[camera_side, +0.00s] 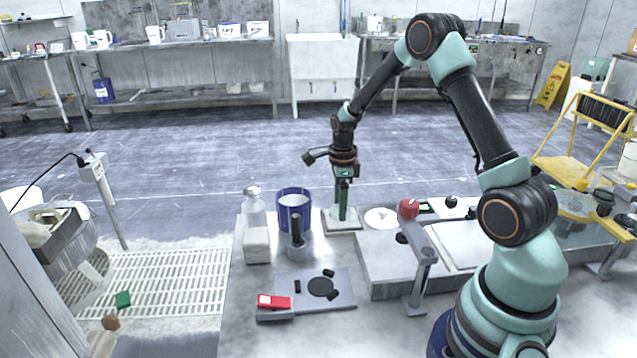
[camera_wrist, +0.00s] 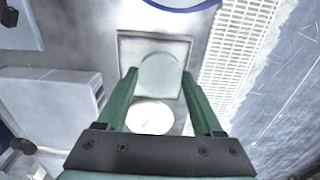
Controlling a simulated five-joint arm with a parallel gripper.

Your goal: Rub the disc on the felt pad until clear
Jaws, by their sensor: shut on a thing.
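My gripper (camera_side: 342,216) points straight down at the square felt pad (camera_side: 330,224), with its green fingertips low over the pad's middle. In the wrist view the pad (camera_wrist: 131,46) is a pale grey square with a raised rim. A pale, dull grey disc (camera_wrist: 160,76) is between the fingertips of my gripper (camera_wrist: 159,75), which is shut on it. The disc appears flat over the pad; I cannot tell whether it touches. In the side view the disc is not distinguishable.
A round white dish (camera_side: 381,217) sits just right of the pad. A blue-rimmed container (camera_side: 293,213) and a clear bottle (camera_side: 253,209) stand to its left. A dark-handled tool (camera_side: 297,240) stands in front. A grey machine block (camera_side: 385,265) is at the right.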

